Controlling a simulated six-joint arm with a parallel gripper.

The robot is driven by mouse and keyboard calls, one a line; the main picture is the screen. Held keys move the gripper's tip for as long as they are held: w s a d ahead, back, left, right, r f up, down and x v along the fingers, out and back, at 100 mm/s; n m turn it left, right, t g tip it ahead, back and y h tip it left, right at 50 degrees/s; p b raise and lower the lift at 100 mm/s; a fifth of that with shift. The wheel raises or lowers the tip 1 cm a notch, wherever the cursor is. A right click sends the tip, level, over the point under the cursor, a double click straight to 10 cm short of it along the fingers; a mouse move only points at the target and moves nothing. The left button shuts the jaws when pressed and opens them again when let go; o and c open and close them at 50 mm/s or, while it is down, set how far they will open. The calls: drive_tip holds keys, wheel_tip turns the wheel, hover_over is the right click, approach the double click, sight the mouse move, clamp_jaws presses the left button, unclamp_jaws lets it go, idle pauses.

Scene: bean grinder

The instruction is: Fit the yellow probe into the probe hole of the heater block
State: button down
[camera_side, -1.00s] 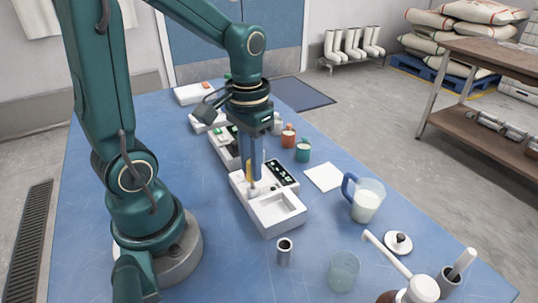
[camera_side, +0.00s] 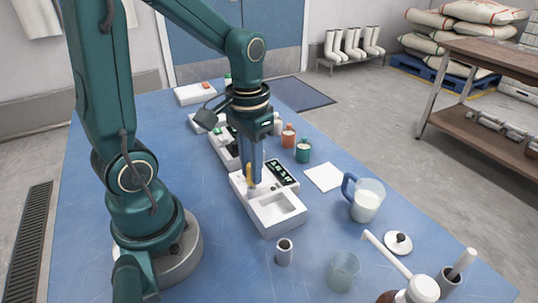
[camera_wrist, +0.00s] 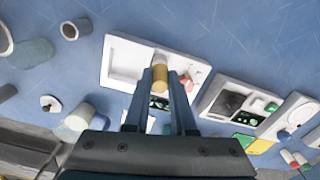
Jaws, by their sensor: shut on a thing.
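The yellow probe (camera_side: 249,174) is upright between the fingers of my gripper (camera_side: 251,170), which is shut on it. The wrist view also shows the probe (camera_wrist: 160,74) between the two blue fingers of my gripper (camera_wrist: 159,88). The probe stands over a white unit (camera_side: 263,214) with a shallow rectangular recess and a dark panel with pale marks. The unit also shows in the wrist view (camera_wrist: 118,42). A pale round part meets the probe's lower end. I cannot tell which part is the heater block or how deep the probe sits.
A second white unit (camera_wrist: 228,88) lies behind. The blue table is clear at front left.

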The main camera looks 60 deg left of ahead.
drive_tip(key=shift+c, duration=0.6)
unclamp_jaws()
drive_tip(key=shift+r, duration=3.5)
